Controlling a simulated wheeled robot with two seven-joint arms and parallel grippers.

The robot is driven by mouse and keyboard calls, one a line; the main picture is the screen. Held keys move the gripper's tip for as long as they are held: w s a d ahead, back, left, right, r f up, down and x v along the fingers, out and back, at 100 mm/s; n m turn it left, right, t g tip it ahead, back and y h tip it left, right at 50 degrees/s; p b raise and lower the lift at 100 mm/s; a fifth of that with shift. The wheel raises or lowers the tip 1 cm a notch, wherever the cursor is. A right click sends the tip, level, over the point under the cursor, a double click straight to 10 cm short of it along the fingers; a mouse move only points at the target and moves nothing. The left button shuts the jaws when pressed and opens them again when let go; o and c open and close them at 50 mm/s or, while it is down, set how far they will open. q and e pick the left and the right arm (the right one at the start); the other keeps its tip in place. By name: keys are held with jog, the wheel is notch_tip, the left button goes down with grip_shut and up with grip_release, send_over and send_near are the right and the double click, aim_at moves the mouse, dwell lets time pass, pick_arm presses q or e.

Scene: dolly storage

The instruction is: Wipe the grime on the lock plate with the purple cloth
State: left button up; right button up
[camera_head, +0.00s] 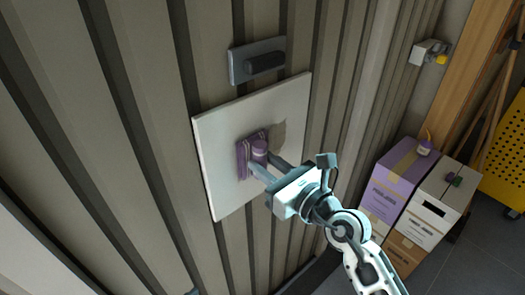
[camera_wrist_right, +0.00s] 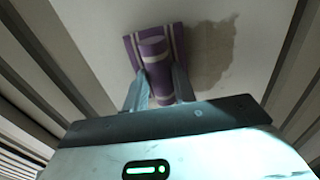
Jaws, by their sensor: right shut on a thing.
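The lock plate (camera_head: 222,140) is a pale panel on the ribbed wall. The purple cloth (camera_head: 243,160) has light stripes and lies against the plate near its middle. My right gripper (camera_head: 262,164) is shut on the cloth; the right wrist view also shows the cloth (camera_wrist_right: 155,52) between the fingers (camera_wrist_right: 158,92). A grey-brown grime patch (camera_head: 277,137) is on the plate to the right of the cloth; it also shows in the right wrist view (camera_wrist_right: 212,50). The cloth and fingers hide part of the plate.
A dark handle on a grey plate (camera_head: 258,62) sits on the wall just above the lock plate. Purple and white boxes (camera_head: 392,185) are stacked at the right. A yellow perforated panel (camera_head: 506,150) stands farther right. A small fixture (camera_head: 428,52) is on the wall.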

jog(key=shift+w+d+b, duration=0.35)
jog(key=shift+w+d, duration=0.7)
jog(key=shift+w+d+f+b, duration=0.15)
jog(key=shift+w+d+b, duration=0.75)
jog(key=shift+w+d, duration=0.65)
jog(key=shift+w, duration=0.05)
jog(key=shift+w+d+r+b, duration=0.2)
jog(key=shift+w+d+b, duration=0.15)
jog(key=shift+w+d, duration=0.05)
